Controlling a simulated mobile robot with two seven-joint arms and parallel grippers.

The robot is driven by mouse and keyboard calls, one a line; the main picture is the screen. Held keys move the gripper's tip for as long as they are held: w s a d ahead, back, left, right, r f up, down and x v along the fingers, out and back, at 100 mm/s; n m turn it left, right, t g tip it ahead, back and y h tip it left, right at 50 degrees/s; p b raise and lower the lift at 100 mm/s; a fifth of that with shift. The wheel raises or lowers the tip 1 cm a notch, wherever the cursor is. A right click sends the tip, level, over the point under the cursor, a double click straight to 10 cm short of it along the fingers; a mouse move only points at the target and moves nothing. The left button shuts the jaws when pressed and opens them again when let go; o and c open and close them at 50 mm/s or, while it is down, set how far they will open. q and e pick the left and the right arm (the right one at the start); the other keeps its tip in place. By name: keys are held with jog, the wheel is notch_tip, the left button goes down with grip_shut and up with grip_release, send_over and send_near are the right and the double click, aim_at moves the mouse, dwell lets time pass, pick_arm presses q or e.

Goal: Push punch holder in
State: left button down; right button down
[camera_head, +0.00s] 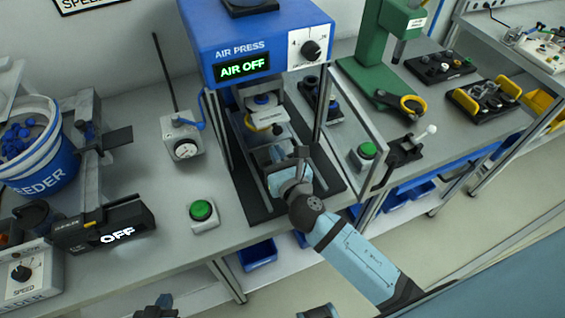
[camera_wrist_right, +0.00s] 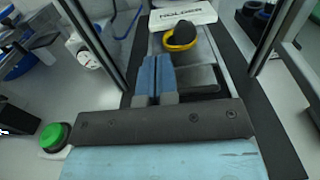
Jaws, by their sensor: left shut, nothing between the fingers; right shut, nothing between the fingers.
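The air press (camera_head: 262,45) stands at the back of the bench with its display reading AIR OFF. What looks like the punch holder, a yellow ring with a black knob (camera_wrist_right: 181,38), sits on the grey slide (camera_wrist_right: 200,76) inside the press frame. My right gripper (camera_head: 276,154) reaches into the press from the front. In the right wrist view its blue fingers (camera_wrist_right: 156,64) are shut with nothing between them, just in front of the yellow ring; I cannot tell whether they touch. My left gripper (camera_head: 162,301) is shut at the bottom edge, partly cut off and away from the press.
Press posts and a clear side panel (camera_head: 355,125) stand close around my right gripper. Green buttons (camera_head: 201,210) (camera_head: 367,150) flank the press. A gauge box (camera_head: 182,138), a blue feeder bucket (camera_head: 45,165) and an OFF display unit (camera_head: 117,234) stand left. A green press (camera_head: 375,60) stands right.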

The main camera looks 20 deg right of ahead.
aim_at(261, 121)
jog(key=w, duration=0.6)
jog(key=shift+a, duration=0.15)
jog(key=shift+w+p, duration=0.3)
jog(key=shift+w, duration=0.2)
jog(key=w, duration=0.4)
jog(key=shift+w+a, duration=0.1)
jog(key=shift+r, duration=0.25)
jog(key=shift+r, duration=0.1)
